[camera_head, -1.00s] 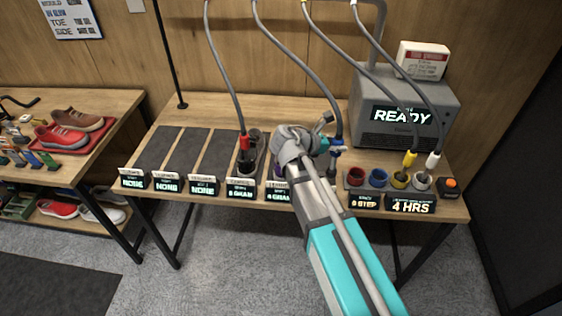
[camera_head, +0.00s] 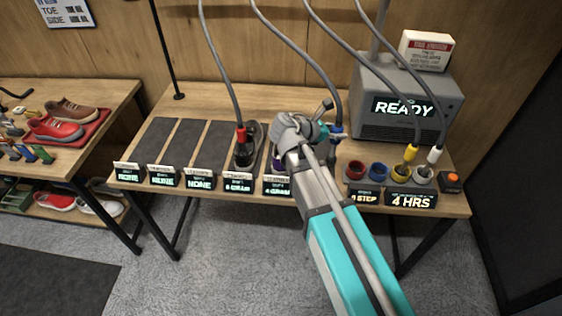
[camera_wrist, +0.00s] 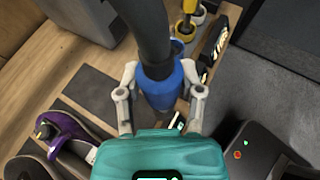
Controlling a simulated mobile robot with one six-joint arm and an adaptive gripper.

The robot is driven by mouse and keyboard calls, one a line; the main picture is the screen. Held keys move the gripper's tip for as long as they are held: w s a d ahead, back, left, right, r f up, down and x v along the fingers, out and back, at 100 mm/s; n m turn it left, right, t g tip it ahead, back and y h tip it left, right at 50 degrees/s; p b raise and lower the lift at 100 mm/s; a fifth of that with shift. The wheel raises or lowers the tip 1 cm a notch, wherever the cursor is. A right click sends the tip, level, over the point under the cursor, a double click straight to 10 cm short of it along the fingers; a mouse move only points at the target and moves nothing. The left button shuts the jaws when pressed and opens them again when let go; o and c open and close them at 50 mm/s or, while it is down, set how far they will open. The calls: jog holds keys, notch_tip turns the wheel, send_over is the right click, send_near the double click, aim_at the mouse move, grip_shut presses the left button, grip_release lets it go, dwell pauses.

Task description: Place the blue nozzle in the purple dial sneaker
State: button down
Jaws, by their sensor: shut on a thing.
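My gripper (camera_wrist: 161,98) is shut on the blue nozzle (camera_wrist: 158,88), with one finger on each side of it. Its dark hose rises from its top. In the head view the blue nozzle (camera_head: 336,130) is just beyond my gripper, above the bench and apart from the sockets. The purple sneaker (camera_wrist: 72,138) lies left of my gripper in the wrist view, with no nozzle seen in it. In the head view only a small purple part (camera_head: 276,161) shows, left of my arm. The sneaker's dial is not clear.
A dark sneaker (camera_head: 256,148) with the red nozzle (camera_head: 241,137) in it stands left of the purple one. The yellow nozzle (camera_head: 410,153) and white nozzle (camera_head: 434,156) stand in the socket rack. The blue socket (camera_head: 378,170) is empty. A grey machine (camera_head: 375,135) reads READY. Bare dark pads (camera_head: 207,150) lie left.

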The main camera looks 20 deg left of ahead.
jog(key=s+a+r+n+t+y+p, duration=0.1)
jog(key=s+a, duration=0.4)
jog(key=a, duration=0.5)
jog(key=n+t+y, duration=0.1)
jog(key=n+y, duration=0.1)
jog(key=shift+s+a+n+t, duration=0.3)
jog(key=shift+s+n+t, duration=0.1)
jog(key=w+a+f+b, duration=0.8)
jog(key=w+f+b, duration=0.1)
jog(key=w, duration=0.1)
jog(key=shift+w, duration=0.25)
